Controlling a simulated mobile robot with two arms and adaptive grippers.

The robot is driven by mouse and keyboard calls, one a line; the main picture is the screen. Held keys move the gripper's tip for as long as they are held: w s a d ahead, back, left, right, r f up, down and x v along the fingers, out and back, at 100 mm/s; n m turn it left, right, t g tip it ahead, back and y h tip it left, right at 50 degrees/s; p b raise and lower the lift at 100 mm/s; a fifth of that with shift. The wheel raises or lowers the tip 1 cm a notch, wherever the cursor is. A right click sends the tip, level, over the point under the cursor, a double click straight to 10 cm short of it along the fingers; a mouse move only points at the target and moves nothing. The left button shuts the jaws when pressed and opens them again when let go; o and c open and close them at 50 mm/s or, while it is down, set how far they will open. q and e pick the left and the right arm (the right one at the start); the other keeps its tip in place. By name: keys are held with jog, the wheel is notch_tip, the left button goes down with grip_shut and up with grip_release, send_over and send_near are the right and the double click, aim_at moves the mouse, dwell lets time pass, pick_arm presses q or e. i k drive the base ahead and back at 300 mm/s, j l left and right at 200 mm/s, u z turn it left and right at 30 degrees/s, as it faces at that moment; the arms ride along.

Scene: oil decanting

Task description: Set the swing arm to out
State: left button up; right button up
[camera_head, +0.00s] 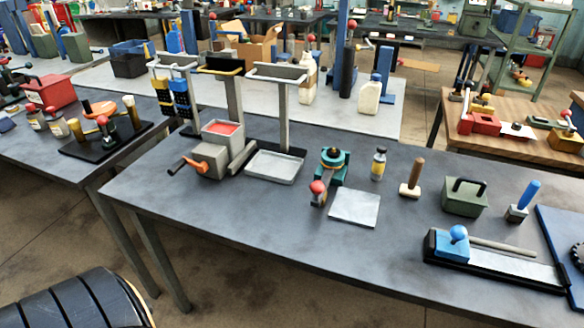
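A teal device (332,165) stands near the middle of the grey table. A short arm with a red ball knob (318,187) extends from it toward the table's front edge. A flat pale square plate (354,209) lies to its right, apart from the knob. This may be the swing arm, but I cannot tell for sure. To its left, an upright grey post (283,120) with a top bar rises behind a shallow grey tray (275,167).
A grey box with a red top (222,129) and an orange crank (197,164) stands at left. A small bottle (378,163), wooden-handled tool (411,178), green box (464,197) and blue-knobbed slide (459,243) stand at right. The front-middle tabletop is clear.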

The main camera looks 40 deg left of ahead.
aim_at(319, 189)
jog(key=u, duration=1)
